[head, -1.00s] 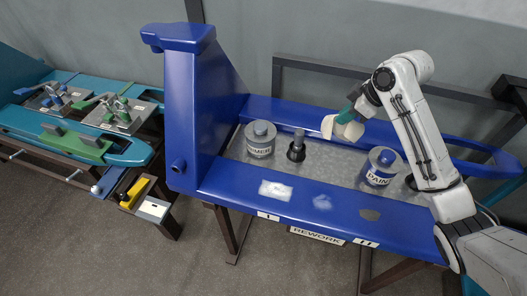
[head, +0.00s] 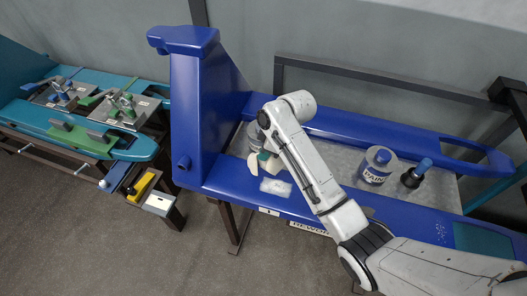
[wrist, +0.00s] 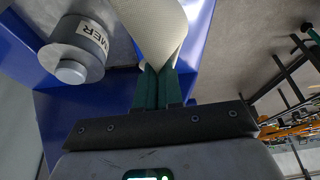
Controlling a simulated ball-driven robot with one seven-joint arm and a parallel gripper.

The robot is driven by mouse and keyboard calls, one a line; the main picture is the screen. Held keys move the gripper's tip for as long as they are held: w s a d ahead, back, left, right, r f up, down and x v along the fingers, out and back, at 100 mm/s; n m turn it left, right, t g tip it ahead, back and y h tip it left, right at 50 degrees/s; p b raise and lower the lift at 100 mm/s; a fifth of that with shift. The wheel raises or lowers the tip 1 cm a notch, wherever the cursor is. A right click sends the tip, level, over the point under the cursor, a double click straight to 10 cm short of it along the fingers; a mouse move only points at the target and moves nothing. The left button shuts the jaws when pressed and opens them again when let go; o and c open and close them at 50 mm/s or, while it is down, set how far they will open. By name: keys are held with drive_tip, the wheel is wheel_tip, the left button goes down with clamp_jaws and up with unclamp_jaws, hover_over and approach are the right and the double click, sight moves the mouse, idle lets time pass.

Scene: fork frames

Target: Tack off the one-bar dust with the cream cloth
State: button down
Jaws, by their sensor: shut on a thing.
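The one-bar dust is a whitish patch (head: 275,187) on the near blue rail, just above the one-bar label (head: 268,211). My gripper (head: 264,157) is shut on the cream cloth (head: 254,165), which hangs just behind and left of the patch in the head view. I cannot tell whether the cloth touches the rail. In the wrist view the green fingers (wrist: 156,88) pinch the folded cloth (wrist: 150,28).
The grey primer can (wrist: 78,48) is close left of the cloth in the wrist view. The paint can (head: 377,166) and a black pot with a blue-topped handle (head: 414,174) stand farther right. A tall blue upright (head: 199,110) rises at left. My arm hides the rail's middle.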

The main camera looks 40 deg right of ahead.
drive_tip(key=shift+s+a+f, duration=0.1)
drive_tip(key=shift+a+f, duration=0.2)
drive_tip(key=shift+a, duration=0.1)
drive_tip(key=shift+c, duration=1.4)
unclamp_jaws()
drive_tip(key=shift+f+b, duration=1.1)
drive_tip(key=shift+f, duration=0.9)
drive_tip(key=c, duration=1.6)
